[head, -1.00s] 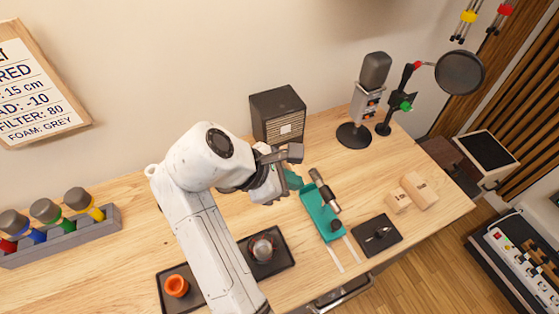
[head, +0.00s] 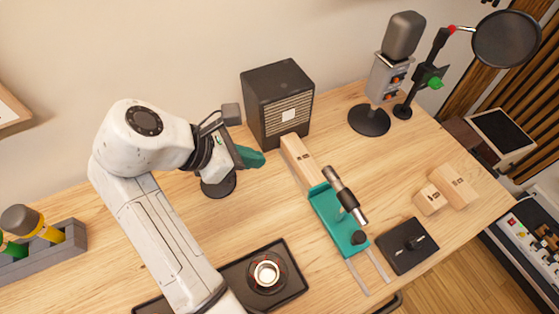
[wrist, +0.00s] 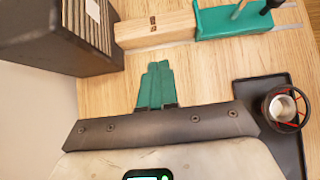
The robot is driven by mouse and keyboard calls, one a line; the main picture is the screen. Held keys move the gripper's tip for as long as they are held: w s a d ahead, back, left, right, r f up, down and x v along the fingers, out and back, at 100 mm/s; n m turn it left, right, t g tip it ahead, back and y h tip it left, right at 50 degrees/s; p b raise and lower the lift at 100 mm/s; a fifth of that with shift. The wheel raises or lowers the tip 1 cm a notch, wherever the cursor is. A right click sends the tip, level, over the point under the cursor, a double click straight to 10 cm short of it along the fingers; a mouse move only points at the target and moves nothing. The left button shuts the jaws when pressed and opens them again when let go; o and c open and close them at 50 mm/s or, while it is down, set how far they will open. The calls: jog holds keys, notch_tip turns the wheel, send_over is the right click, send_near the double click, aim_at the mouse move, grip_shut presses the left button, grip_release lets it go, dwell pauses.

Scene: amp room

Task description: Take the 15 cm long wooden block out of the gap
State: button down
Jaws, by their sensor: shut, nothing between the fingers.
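A long wooden block (head: 299,160) lies in the gap between the dark speaker box (head: 277,103) and the teal sliding fixture (head: 338,222). In the wrist view the block (wrist: 155,31) shows along the top, one end close to the speaker (wrist: 55,40) and the other at the teal fixture (wrist: 235,20). My gripper (head: 262,159) has green fingers, closed together and empty. It is left of the block in the head view, apart from it. In the wrist view the fingers (wrist: 157,68) point toward the block's side, with bare table between.
Two lighter wooden blocks (head: 456,188) lie at the right. A black pad (head: 407,246) with a small knob is beside the fixture's rails. A dark tray (head: 292,298) with a round cup stands in front. A microphone (head: 388,75) stands behind right.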

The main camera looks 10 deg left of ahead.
aim_at(296, 167)
jog(key=p+x, duration=0.1)
jog(key=x, duration=0.9)
